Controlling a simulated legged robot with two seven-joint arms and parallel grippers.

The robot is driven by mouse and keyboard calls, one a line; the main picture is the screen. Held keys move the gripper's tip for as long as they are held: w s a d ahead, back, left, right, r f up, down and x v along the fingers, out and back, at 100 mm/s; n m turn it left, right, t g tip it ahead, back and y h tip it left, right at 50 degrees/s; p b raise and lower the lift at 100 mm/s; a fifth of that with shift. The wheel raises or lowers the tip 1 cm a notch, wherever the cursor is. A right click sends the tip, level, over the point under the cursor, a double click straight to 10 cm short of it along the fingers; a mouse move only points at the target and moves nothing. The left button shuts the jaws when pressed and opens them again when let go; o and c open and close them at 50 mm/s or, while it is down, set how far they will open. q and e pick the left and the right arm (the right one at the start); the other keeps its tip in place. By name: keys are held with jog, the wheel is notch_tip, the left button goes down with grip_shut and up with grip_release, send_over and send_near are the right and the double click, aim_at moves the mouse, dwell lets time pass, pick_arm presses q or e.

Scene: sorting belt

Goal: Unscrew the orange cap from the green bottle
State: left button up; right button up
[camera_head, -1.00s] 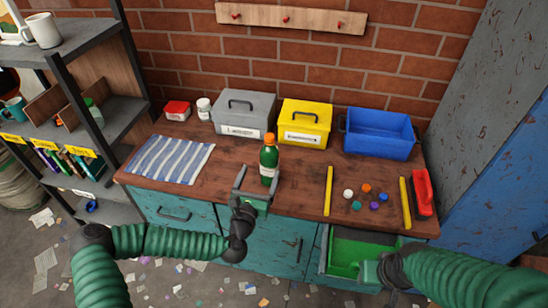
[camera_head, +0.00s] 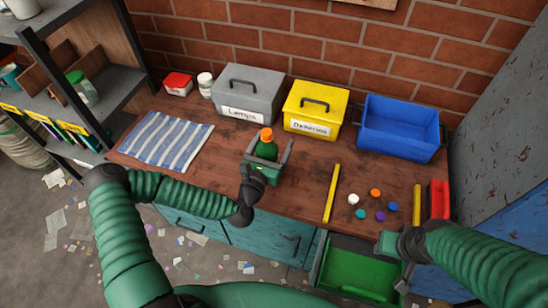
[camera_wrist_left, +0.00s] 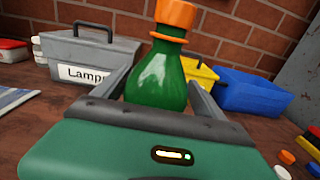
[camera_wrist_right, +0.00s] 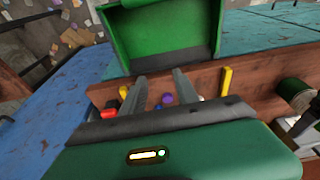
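The green bottle (camera_head: 267,150) stands upright on the wooden workbench with the orange cap (camera_head: 267,134) on its neck. Both show close up in the left wrist view, the bottle (camera_wrist_left: 157,82) and the cap (camera_wrist_left: 174,17). My left gripper (camera_head: 269,146) is open, one finger on each side of the bottle's body below the cap. The fingers appear apart from the bottle; its lower part is hidden behind the gripper. My right gripper (camera_head: 388,243) is near the bench's front edge by the green drawer. Its fingers (camera_wrist_right: 158,82) are apart and empty in the right wrist view.
A grey box (camera_head: 246,96), a yellow box (camera_head: 314,108) and a blue bin (camera_head: 400,128) stand behind. Several small coloured discs (camera_head: 375,193) lie between yellow strips (camera_head: 332,193). The green drawer (camera_head: 355,275) stands open. A striped cloth (camera_head: 165,141) lies left.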

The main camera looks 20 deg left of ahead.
pick_arm(q)
jog(key=shift+s+a+r, duration=0.25)
jog(key=shift+s+r, duration=0.05)
jog(key=shift+s, duration=0.15)
jog(key=shift+c, duration=1.1)
jog(key=shift+s+a, duration=0.1)
jog(key=shift+a, duration=0.15)
jog(key=shift+c, duration=1.2)
jog(key=shift+w+a+f, duration=0.1)
jog(key=shift+w+f, duration=0.1)
jog(key=shift+f, duration=0.05)
jog(key=shift+c, duration=1.4)
jog(key=shift+w+f, duration=0.2)
jog(key=shift+w, duration=0.05)
jog(key=shift+c, duration=2.3)
jog(key=shift+s+d+r, duration=0.1)
jog(key=shift+d, duration=0.3)
grip_shut()
pick_arm(e)
jog(key=shift+s+a+r, duration=0.15)
jog(key=shift+s+a, duration=0.1)
jog(key=shift+s, duration=0.1)
pick_arm(q)
jog(key=shift+a, duration=0.2)
pick_arm(e)
jog(key=shift+a+r, duration=0.1)
jog(key=shift+a, duration=0.05)
